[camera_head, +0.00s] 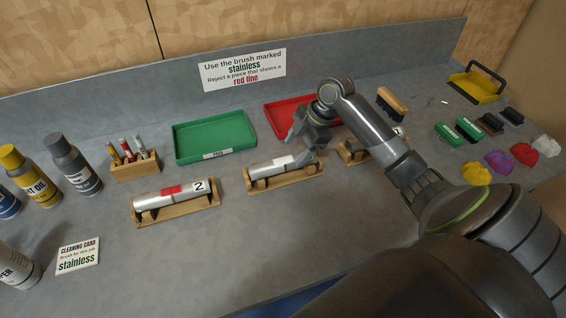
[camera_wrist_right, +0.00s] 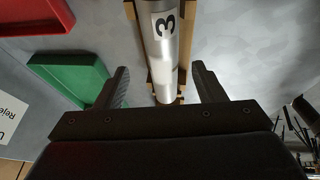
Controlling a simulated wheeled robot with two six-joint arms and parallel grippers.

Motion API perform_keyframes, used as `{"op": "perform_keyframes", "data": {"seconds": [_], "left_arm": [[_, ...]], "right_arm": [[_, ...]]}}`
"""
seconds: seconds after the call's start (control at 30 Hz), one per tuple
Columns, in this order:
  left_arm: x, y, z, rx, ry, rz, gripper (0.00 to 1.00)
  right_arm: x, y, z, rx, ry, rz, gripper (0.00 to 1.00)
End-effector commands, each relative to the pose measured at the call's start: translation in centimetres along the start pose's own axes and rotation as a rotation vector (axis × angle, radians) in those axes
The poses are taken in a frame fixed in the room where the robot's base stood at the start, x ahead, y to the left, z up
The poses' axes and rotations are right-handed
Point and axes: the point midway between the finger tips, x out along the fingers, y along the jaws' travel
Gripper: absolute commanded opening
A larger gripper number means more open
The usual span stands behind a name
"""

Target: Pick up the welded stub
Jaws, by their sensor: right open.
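Three silvery cylindrical stubs lie on wooden cradles on the bench. The middle stub (camera_head: 270,167) has my right gripper (camera_head: 301,150) over its right end. In the right wrist view, a stub marked 3 (camera_wrist_right: 160,55) lies between the spread fingers of my right gripper (camera_wrist_right: 159,70), with a gap on each side. The left stub (camera_head: 158,198) is marked 2 and has a red patch. The right stub (camera_head: 361,148) is mostly hidden behind my right arm. I cannot make out a weld on any of them. My left gripper is not in view.
A green tray (camera_head: 215,154) and a red tray (camera_head: 270,122) stand behind the cradles. Spray cans (camera_head: 75,165) and a pen holder (camera_head: 135,170) are at left. Brushes (camera_head: 468,129), coloured lumps (camera_head: 498,162) and a yellow dustpan (camera_head: 474,87) are at right.

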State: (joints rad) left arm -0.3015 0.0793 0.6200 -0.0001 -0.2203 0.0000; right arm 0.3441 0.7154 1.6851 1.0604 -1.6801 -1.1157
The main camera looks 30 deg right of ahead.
Motion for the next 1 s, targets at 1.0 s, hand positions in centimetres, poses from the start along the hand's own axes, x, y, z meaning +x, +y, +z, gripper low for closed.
{"op": "perform_keyframes", "data": {"seconds": [1.0], "left_arm": [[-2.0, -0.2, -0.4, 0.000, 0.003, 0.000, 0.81]], "right_arm": [[5.3, -0.4, -0.5, 0.000, 0.000, -0.001, 0.30]]}}
